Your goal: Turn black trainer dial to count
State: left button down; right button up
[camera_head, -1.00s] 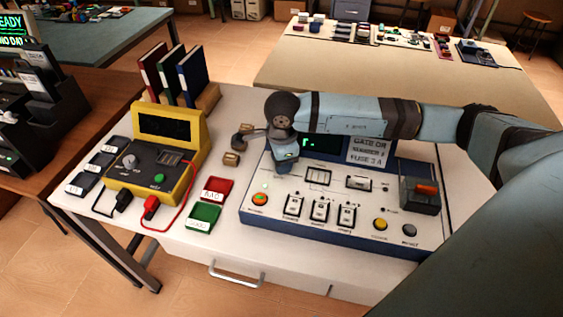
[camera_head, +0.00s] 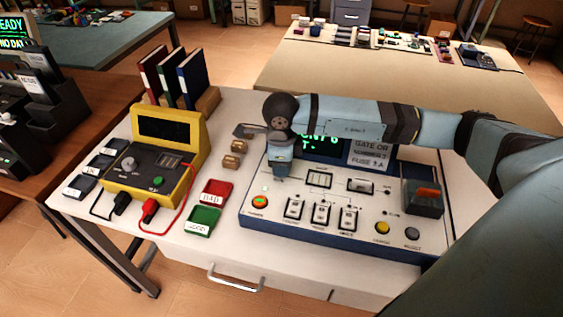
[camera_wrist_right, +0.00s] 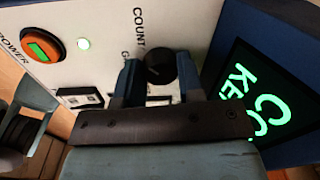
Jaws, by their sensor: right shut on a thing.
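The trainer (camera_head: 270,222) is a console with a white sloped panel and blue sides on the white table. Its black dial (camera_wrist_right: 160,66) shows in the right wrist view beside the printed word COUNT; another label starting with G is partly covered. My right gripper (camera_wrist_right: 157,72) has one finger on each side of the dial and is shut on it. In the head view my right gripper (camera_head: 281,172) is at the panel's upper left and hides the dial. The trainer's dark screen (camera_head: 328,147) shows green text, partly hidden by my arm. My left gripper is not in view.
An orange-ringed power button (camera_head: 260,202), several toggle switches and a yellow button (camera_head: 382,228) sit on the panel. A yellow meter (camera_head: 180,128) with red and black leads stands to the left. Red (camera_head: 215,192) and green (camera_head: 202,221) trays lie between.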

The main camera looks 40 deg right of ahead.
jog(key=o, duration=0.9)
jog(key=r, duration=1.4)
jog(key=shift+s+a+p, duration=0.2)
jog(key=shift+s+p, duration=0.05)
jog(key=shift+p, duration=0.1)
jog(key=shift+f, duration=0.1)
